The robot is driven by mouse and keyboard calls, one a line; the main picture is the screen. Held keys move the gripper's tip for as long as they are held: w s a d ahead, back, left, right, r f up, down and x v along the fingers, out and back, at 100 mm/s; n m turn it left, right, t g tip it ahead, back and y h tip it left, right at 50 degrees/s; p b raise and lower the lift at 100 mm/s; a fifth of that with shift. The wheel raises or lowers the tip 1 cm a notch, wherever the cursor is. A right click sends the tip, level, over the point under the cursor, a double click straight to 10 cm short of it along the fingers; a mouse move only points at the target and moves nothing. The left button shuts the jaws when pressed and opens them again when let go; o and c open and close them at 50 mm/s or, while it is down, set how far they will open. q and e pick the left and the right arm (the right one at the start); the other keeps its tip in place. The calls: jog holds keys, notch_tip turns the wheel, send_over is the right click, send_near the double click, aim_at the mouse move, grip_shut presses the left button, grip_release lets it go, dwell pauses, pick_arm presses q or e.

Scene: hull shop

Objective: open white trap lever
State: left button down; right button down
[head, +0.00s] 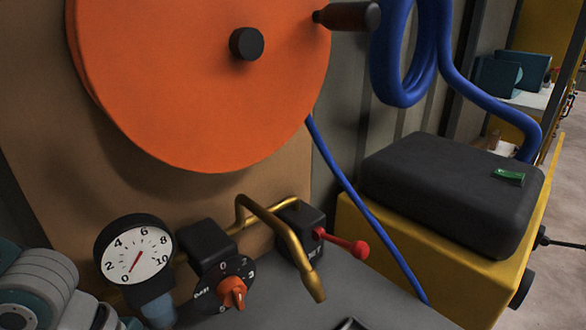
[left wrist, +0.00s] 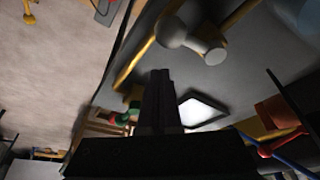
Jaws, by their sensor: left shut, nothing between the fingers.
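No lever that is clearly the white trap lever shows in the head view. In the left wrist view a pale grey-white rounded fitting (left wrist: 178,24) with a short cylindrical end (left wrist: 205,46) is at the top, beyond my fingertips; I cannot tell whether it is the trap or its lever. My left gripper (left wrist: 160,75) is shut and empty, apart from that fitting. In the head view my left arm shows at the lower left, but its fingers are out of frame. My right gripper is in neither view.
A gauge (head: 136,252), a black box with orange knob (head: 233,291), a brass spout (head: 285,235) and a red-handled valve (head: 343,243) crowd the bench. Above is an orange reel (head: 200,90). A blue hose (head: 365,210) passes a yellow cabinet (head: 440,270) with a black case (head: 450,185).

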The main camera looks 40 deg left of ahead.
pick_arm(q)
jog(key=shift+w+d+r, duration=0.15)
jog(key=shift+d+r, duration=0.45)
jog(key=shift+r, duration=0.2)
jog(key=w+a+v, duration=0.1)
jog(key=v, duration=0.7)
jog(key=shift+r+p, duration=0.25)
jog(key=shift+p, duration=0.15)
jog(key=shift+s, duration=0.1)
